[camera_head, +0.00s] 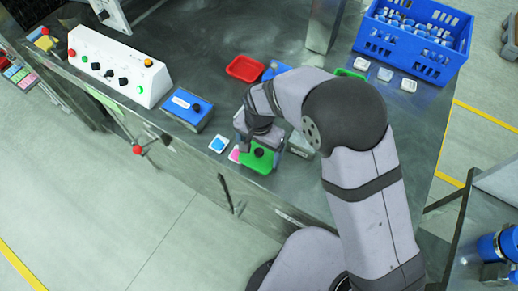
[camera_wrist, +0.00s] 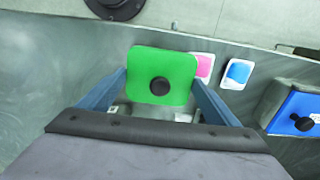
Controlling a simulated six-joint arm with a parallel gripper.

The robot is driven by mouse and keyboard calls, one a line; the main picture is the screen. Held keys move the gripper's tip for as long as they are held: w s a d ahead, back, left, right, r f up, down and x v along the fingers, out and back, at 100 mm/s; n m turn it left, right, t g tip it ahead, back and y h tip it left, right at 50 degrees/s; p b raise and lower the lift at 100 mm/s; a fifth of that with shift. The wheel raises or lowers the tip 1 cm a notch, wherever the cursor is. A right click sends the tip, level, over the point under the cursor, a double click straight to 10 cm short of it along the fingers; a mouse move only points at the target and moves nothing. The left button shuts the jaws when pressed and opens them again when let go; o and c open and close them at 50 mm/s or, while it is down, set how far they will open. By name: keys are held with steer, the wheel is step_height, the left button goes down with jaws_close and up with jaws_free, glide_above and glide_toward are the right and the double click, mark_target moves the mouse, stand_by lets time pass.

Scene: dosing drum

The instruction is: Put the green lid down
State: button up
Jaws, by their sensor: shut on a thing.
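The green lid (camera_head: 262,160) is a flat square plate with a dark round knob, near the table's front edge in the head view. In the wrist view the green lid (camera_wrist: 150,62) sits between the two blue-grey fingers of my gripper (camera_wrist: 160,88). My gripper (camera_head: 258,148) is shut on it. A grey metal container (camera_head: 300,143) shows partly beside the lid, mostly hidden by my arm. Whether the lid touches anything underneath cannot be told.
A pink-marked white card (camera_wrist: 205,66) and a blue-marked one (camera_wrist: 237,73) lie beside the lid. A blue-lidded box (camera_head: 187,110) stands to the left, with a control panel (camera_head: 117,66) beyond. A red tray (camera_head: 245,68) and a blue crate (camera_head: 412,40) are farther back.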

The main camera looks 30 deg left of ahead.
mark_target(259, 151)
steer(key=shift+f, duration=0.15)
steer(key=o, duration=0.9)
steer(key=shift+o, duration=0.2)
step_height(259, 151, up, 12)
steer(key=b, duration=0.3)
steer(key=shift+r+b, duration=0.2)
steer(key=shift+b, duration=0.15)
